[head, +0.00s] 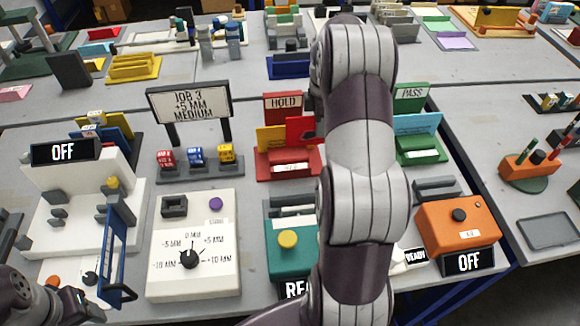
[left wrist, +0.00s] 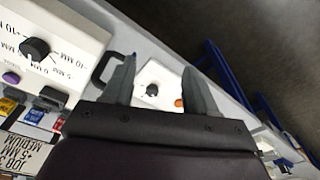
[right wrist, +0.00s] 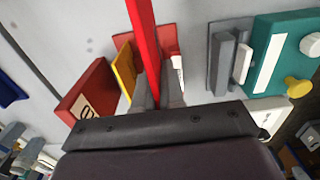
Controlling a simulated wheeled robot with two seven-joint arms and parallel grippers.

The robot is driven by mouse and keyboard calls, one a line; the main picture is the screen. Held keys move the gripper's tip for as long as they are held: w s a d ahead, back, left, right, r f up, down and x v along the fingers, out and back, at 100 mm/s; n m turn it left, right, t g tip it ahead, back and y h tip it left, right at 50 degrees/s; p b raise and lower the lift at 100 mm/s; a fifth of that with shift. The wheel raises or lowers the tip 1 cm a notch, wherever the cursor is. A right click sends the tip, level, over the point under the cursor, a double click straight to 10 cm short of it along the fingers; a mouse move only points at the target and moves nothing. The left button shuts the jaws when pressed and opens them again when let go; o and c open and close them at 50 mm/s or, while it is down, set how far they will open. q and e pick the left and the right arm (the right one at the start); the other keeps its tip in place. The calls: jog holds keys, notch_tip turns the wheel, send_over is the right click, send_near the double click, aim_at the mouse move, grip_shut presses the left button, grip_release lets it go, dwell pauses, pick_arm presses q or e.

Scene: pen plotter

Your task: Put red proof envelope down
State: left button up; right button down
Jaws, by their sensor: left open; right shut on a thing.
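My right gripper (right wrist: 158,92) is shut on the red envelope (right wrist: 143,35), seen edge-on in the right wrist view. In the head view the red envelope (head: 301,129) stands upright over the right part of the red HOLD rack (head: 268,171); my right arm hides the gripper. The HOLD rack also shows below the envelope in the right wrist view (right wrist: 168,38). A yellow envelope (head: 271,138) stands in its left part. I cannot tell whether the red envelope touches the rack. My left gripper (left wrist: 159,66) is open and empty, at the lower left of the head view.
A green PASS rack (head: 420,147) with a light blue envelope (head: 418,123) stands right of my right arm. A teal device (head: 285,262) with a yellow knob is in front of the HOLD rack. The JOB 3 sign (head: 189,104) and white dial box (head: 193,275) stand left.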

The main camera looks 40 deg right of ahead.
aim_at(291, 142)
jog(key=w+a+f, duration=0.1)
jog(key=a, duration=0.1)
jog(key=w+a+f, duration=0.1)
jog(key=a+f, duration=0.1)
jog(key=w+a+f, duration=0.1)
jog(key=a, duration=0.1)
jog(key=shift+a+f, duration=0.15)
jog(key=shift+a, duration=0.2)
notch_tip(291, 142, down, 4)
jog(key=shift+a+r+p, duration=0.1)
jog(key=shift+r+p, duration=0.15)
jog(key=shift+p, duration=0.05)
pick_arm(q)
jog(key=shift+s+f, duration=0.1)
jog(key=shift+f, duration=0.35)
pick_arm(e)
jog(key=shift+w+f, duration=0.1)
jog(key=shift+f, duration=0.2)
jog(key=shift+f, duration=0.1)
jog(key=c, duration=1.2)
grip_release()
jog(key=shift+c, duration=0.2)
